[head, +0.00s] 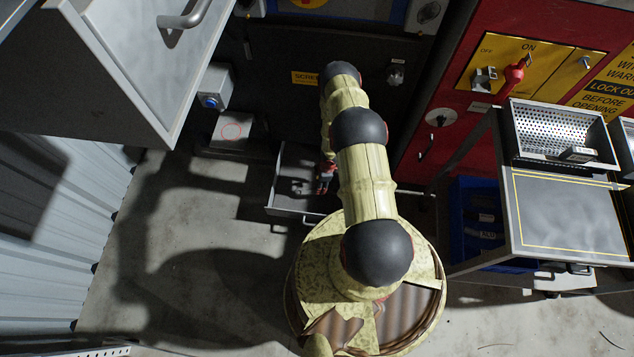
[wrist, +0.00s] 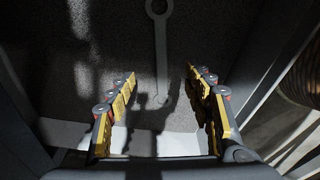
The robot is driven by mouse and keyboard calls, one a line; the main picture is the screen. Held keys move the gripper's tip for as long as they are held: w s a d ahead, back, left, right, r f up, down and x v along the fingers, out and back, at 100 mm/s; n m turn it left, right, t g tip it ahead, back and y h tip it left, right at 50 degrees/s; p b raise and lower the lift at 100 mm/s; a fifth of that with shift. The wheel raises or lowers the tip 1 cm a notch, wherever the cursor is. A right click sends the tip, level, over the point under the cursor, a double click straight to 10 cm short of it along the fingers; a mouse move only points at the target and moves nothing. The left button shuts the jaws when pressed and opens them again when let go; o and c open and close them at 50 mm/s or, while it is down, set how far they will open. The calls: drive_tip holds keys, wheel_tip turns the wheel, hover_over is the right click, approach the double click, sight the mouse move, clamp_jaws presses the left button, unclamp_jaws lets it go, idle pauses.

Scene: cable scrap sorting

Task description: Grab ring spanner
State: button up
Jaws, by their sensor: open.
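The grey ring spanner (wrist: 161,50) lies flat on the dark speckled floor of an open drawer (head: 283,207). In the wrist view its ring end is at the top edge and its shank runs down towards the middle, its lower end dim in shadow. My gripper (wrist: 160,74) is open, with yellow-padded fingers on either side of the shank, apart from it and holding nothing. In the head view my gripper (head: 325,180) is over the drawer, partly hidden by my arm. I cannot make out the spanner there.
Drawer walls stand close on both sides of my gripper. A red cabinet (head: 462,55) with a switch panel and a table (head: 565,225) bearing a perforated tray (head: 555,108) stand at right. A blue crate (head: 468,215) is under the table. Floor at left is clear.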

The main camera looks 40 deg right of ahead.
drive_tip(key=f+b, duration=0.1)
drive_tip(key=f, duration=0.1)
drive_tip(key=f+b, duration=0.1)
drive_tip(key=f, duration=0.1)
drive_tip(key=f+b, duration=0.1)
drive_tip(key=f, duration=0.1)
drive_tip(key=shift+a, duration=0.4)
drive_tip(key=shift+w+f, duration=0.2)
drive_tip(key=shift+f, duration=0.25)
drive_tip(key=shift+r, duration=0.1)
drive_tip(key=shift+c, duration=0.7)
drive_tip(key=c, duration=1.1)
clamp_jaws()
